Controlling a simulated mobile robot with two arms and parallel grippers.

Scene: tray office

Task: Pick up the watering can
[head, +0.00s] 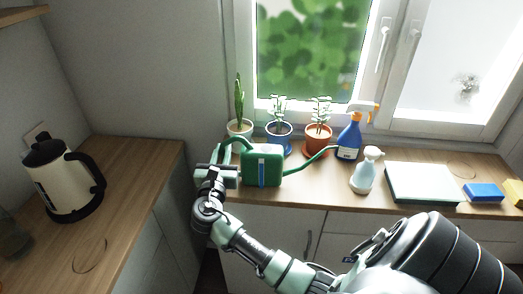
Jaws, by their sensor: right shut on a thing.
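The green watering can (262,168) stands near the front edge of the wooden counter under the window. Its long spout points right, and its handle loops out to the left. The fingertips are partly hidden by the gripper's own body. I cannot tell whether the can's base touches the counter. My left gripper is not in view.
Three potted plants (318,139) stand behind the can. A blue spray bottle (349,138) and a pale soap bottle (367,172) are to its right. A tray (422,184), a blue box (483,193) and a yellow sponge (513,190) lie farther right. A kettle (66,184) stands on the left counter.

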